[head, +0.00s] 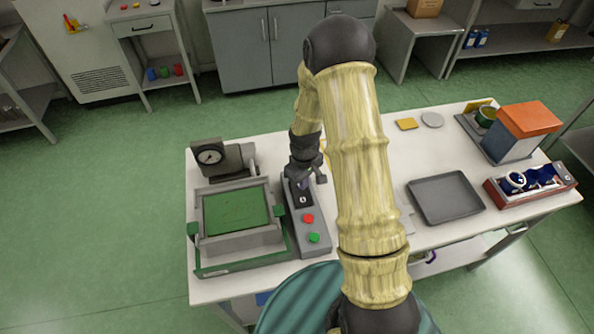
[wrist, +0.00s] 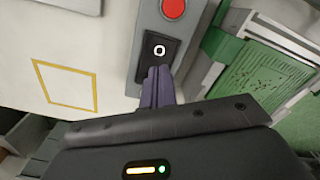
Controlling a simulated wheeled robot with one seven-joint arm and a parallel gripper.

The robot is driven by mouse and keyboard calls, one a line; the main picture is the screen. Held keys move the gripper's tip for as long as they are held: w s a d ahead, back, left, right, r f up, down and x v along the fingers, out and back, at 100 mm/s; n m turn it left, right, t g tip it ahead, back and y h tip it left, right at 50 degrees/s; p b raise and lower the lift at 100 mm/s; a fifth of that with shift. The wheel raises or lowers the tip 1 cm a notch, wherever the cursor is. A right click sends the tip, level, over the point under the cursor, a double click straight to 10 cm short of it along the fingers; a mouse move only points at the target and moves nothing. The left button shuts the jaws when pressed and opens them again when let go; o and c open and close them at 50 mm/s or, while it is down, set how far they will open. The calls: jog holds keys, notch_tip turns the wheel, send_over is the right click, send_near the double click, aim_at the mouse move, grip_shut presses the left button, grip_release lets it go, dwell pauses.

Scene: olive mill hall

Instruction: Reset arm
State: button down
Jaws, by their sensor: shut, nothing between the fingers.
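My gripper (wrist: 158,88) is shut, with its dark fingers together and nothing between them. The switch is on a grey control box (head: 296,222), which also carries a red button (head: 309,218) and a green button (head: 313,238). In the head view my arm reaches down over the table to the far end of this box. My arm hides part of the table's middle.
To the right on the white table (head: 405,168) are a dark tray (head: 446,197), an orange-topped box (head: 522,132) and a red crate (head: 530,187) with blue things.

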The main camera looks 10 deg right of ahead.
jog(key=shift+r, duration=0.1)
jog(key=s+r+m+t+b, duration=0.2)
jog(key=s+r+m+b, duration=0.2)
jog(key=s+r, duration=1)
jog(key=shift+s+r+m+t+b, duration=0.2)
jog(key=shift+r+m+t+b, duration=0.25)
jog(key=shift+m, duration=0.55)
jog(key=shift+r, duration=0.1)
